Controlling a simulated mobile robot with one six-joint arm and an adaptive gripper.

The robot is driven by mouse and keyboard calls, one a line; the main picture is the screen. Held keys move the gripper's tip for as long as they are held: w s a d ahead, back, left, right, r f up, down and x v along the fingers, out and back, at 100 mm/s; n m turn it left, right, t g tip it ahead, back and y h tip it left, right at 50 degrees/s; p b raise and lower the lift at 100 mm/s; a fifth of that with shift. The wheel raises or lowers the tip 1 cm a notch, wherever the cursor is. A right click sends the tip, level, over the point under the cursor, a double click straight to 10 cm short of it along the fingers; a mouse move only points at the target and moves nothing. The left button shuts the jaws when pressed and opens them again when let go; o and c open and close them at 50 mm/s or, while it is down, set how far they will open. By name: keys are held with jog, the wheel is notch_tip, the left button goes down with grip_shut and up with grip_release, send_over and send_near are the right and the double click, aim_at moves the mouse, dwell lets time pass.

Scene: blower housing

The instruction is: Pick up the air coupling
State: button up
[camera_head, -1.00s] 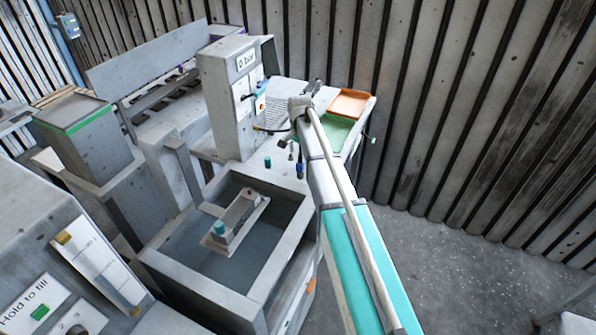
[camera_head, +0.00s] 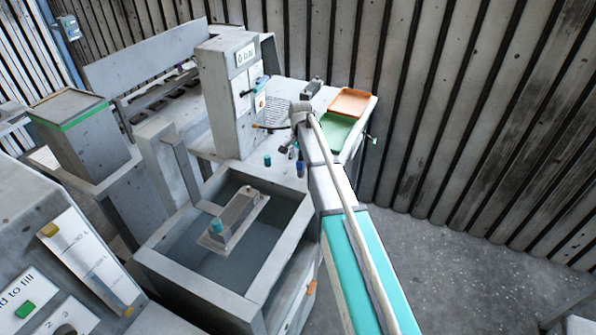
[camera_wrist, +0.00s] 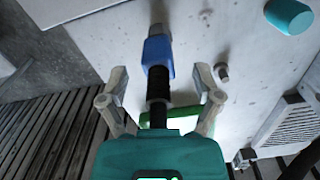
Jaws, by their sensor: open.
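The air coupling appears to be the piece with a blue collar (camera_wrist: 157,58), grey tip and dark ribbed body in the wrist view. It also shows as a small blue and dark piece (camera_head: 300,167) on the worktop in the head view. My gripper (camera_wrist: 160,78) is open, with one finger on each side of the coupling and a visible gap to the blue collar on both sides. The coupling's near end is hidden by my gripper's teal body. In the head view my gripper (camera_head: 291,151) is small, above the worktop beside the coupling.
A teal cap (camera_head: 267,160) stands on the worktop nearby. Green (camera_head: 337,134) and orange (camera_head: 350,102) trays lie behind my arm. A grey gauge column (camera_head: 228,100) stands to the left, and an open water tank (camera_head: 275,267) is in front.

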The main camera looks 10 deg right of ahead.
jog(key=shift+f+b, duration=0.4)
jog(key=shift+f, duration=0.3)
grip_shut()
dwell(0.4)
